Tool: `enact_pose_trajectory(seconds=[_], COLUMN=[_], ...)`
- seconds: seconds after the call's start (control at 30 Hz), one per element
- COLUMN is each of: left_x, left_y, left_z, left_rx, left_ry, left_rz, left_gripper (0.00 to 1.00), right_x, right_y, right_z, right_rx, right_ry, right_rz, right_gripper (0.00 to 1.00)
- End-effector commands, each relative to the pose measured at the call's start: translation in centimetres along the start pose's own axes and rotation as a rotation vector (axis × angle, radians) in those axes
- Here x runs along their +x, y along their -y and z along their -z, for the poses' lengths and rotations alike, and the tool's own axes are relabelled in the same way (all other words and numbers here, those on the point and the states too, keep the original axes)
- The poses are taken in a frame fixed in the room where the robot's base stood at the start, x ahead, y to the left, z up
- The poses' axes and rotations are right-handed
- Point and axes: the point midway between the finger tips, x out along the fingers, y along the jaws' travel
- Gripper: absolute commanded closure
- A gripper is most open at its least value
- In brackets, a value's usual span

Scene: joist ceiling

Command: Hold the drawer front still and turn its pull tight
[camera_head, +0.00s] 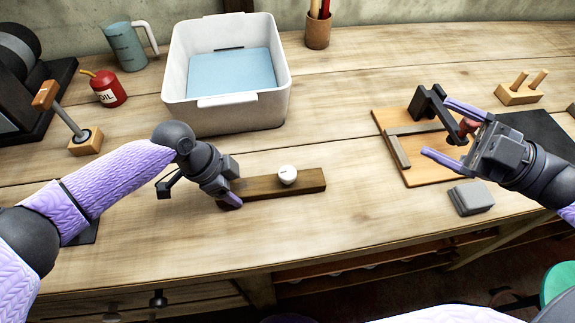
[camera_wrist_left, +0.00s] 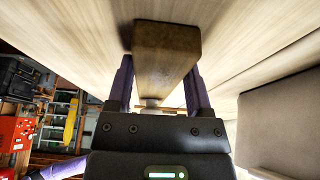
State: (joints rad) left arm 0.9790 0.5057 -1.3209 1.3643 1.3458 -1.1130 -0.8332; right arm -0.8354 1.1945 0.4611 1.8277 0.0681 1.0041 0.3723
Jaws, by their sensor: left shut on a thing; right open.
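The drawer front is a dark brown wooden bar (camera_head: 308,182) lying on the bench in the head view. Its round white pull (camera_head: 287,175) sits on it right of the middle. My left gripper (camera_head: 231,199) is shut on the bar's left end. In the left wrist view, the bar (camera_wrist_left: 165,45) runs between the two fingers (camera_wrist_left: 160,88); the pull is not clearly seen there. My right gripper (camera_head: 445,130) is open, well to the right of the bar, above a wooden board. Its fingers are wide apart, with nothing between them that I can tell is held.
A white bin (camera_head: 228,115) with a blue bottom stands behind the bar. The wooden board (camera_head: 425,175) with a dark clamp (camera_head: 430,103) lies at right, beside a grey block (camera_head: 471,198). An oil can (camera_head: 108,90) stands at left. The bench between bar and board is clear.

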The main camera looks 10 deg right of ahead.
Motion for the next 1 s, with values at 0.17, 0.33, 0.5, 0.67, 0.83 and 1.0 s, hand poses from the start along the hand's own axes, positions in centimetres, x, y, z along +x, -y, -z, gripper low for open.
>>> enact_pose_trajectory(seconds=[0.17, 0.33, 0.5, 0.67, 0.83, 1.0], left_x=[0.0, 0.1, 0.1, 0.0, 0.0, 0.1], left_y=[0.0, 0.0, 0.0, 0.0, 0.0, 0.0], left_z=[-0.1, -0.1, 0.0, -0.1, -0.1, -0.1], left_rx=[-0.001, 0.0, 0.0, 0.0, 0.0, -0.001], left_ry=[0.001, 0.001, 0.001, 0.001, 0.001, 0.001], left_rz=[-0.001, -0.001, -0.001, -0.001, 0.0, -0.001], left_gripper=[1.0, 1.0, 1.0, 1.0, 1.0, 1.0], right_x=[1.9, 4.1, 12.8, 21.1, 22.7, 21.2], right_y=[-6.2, -7.3, -2.6, 4.1, 8.1, 8.1], right_z=[-3.5, -11.3, -15.7, -12.6, -7.0, -4.0], right_rx=[-0.312, -0.175, -0.017, -0.104, -0.389, -0.57], right_ry=[0.228, 0.577, 0.814, 0.856, 0.832, 0.831], right_rz=[-0.325, -0.47, -0.159, 0.46, 1.111, 1.475], right_gripper=[0.14, 0.14, 0.14, 0.14, 0.14, 0.14])
